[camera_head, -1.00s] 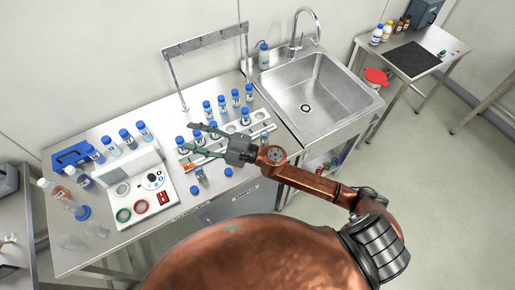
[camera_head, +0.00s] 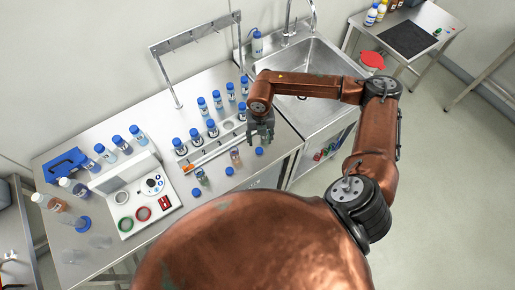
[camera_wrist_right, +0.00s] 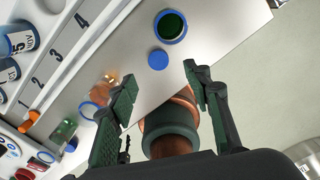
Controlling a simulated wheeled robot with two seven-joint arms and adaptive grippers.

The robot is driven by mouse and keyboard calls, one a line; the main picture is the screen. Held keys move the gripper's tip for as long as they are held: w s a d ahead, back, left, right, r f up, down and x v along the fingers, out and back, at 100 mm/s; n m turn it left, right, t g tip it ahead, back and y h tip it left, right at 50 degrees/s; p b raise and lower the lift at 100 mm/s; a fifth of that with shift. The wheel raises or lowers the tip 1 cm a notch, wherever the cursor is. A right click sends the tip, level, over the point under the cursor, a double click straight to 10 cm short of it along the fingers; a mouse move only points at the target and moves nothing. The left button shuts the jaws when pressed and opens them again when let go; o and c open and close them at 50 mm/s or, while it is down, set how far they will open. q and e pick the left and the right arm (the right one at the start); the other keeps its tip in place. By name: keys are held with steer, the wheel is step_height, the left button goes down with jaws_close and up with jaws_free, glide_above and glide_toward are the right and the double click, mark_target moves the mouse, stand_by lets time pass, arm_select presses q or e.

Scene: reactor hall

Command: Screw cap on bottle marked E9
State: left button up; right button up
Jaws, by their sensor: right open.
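My right gripper (camera_head: 262,134) hangs at the right end of the white numbered rack (camera_head: 210,156), fingers pointing down. In the right wrist view my right gripper (camera_wrist_right: 160,73) is open and empty. Beyond its fingertips a loose blue cap (camera_wrist_right: 158,60) lies on the steel bench, beside an uncapped bottle with a dark green mouth (camera_wrist_right: 172,27). An amber bottle (camera_wrist_right: 103,90) with a blue cap (camera_wrist_right: 88,110) beside it is left of the fingers. A green bottle (camera_wrist_right: 64,131) stands farther left. I cannot read E9 on any label. My left gripper is out of view.
Blue-capped bottles (camera_head: 195,136) stand along and behind the rack. A white instrument with coloured rings (camera_head: 140,200) is at the left. A hook stand (camera_head: 195,38) rises behind. The sink (camera_head: 318,85) is at the right. The bench's front edge is near the loose caps.

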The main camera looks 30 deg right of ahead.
mark_target(259, 150)
steer(key=shift+s, duration=0.2)
steer(key=shift+f, duration=0.15)
steer(key=shift+w+f, duration=0.1)
steer(key=shift+f, duration=1.05)
steer(key=f+p, duration=0.2)
steer(key=f, duration=0.2)
steer(key=shift+a+f, duration=0.1)
steer(key=shift+a, duration=0.1)
steer(key=shift+f, duration=0.5)
